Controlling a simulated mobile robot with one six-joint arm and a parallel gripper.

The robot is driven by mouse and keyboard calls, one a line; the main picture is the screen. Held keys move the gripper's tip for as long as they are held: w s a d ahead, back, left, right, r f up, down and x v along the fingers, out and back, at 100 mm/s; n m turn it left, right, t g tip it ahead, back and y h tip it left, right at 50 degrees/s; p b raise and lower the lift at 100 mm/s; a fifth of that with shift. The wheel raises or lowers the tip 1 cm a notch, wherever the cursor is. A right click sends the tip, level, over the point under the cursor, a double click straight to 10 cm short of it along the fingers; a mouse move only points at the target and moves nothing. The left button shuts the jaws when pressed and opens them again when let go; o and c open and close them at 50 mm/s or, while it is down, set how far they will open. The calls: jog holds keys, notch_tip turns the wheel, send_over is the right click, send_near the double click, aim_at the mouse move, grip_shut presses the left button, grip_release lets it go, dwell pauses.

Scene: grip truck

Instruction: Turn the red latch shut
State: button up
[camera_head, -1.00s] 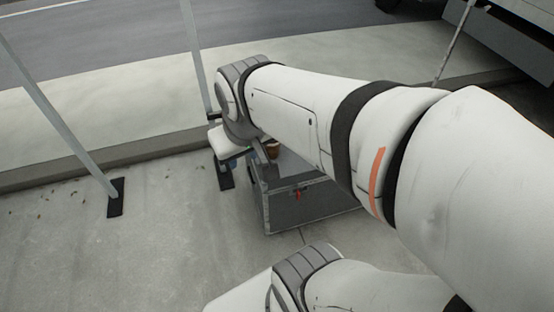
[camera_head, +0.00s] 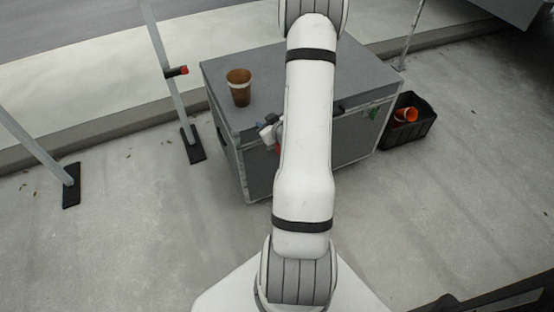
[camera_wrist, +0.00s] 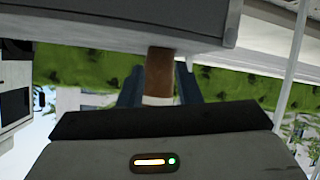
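The red latch (camera_head: 277,149) shows as a small red patch on the front of the grey case (camera_head: 225,105), just below my gripper and partly hidden by the arm. How far it is turned cannot be told. My gripper (camera_head: 266,131) is near the case's front top edge, close to the latch; contact cannot be told. In the wrist view its two blue fingers (camera_wrist: 158,88) stand apart, with a brown cup (camera_wrist: 158,72) showing between them, beyond the tips. The latch is not seen there.
The brown cup (camera_head: 239,90) stands on the case top. A green latch (camera_head: 373,112) is on the case's right front. A black crate (camera_head: 418,133) with an orange cup (camera_head: 406,115) stands at right. A pole (camera_head: 166,75) with a red-tipped fitting (camera_head: 181,71) stands at left.

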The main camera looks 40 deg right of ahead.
jog(key=s+d+f+m+t+h+b, duration=0.1)
jog(key=s+f+m+t+b, duration=0.25)
jog(key=f, duration=0.55)
jog(key=s+d+f+t+h+b, duration=0.1)
jog(key=s+d+f+t+b, duration=0.1)
jog(key=s+f+b, duration=0.5)
jog(key=f+p+x, duration=0.1)
jog(key=x, duration=0.7)
jog(key=shift+w+a+p, duration=0.25)
jog(key=shift+w+p, duration=0.1)
jog(key=shift+w, duration=0.05)
jog(key=shift+f+g, duration=0.1)
jog(key=shift+g, duration=0.15)
jog(key=shift+c, duration=0.2)
grip_shut()
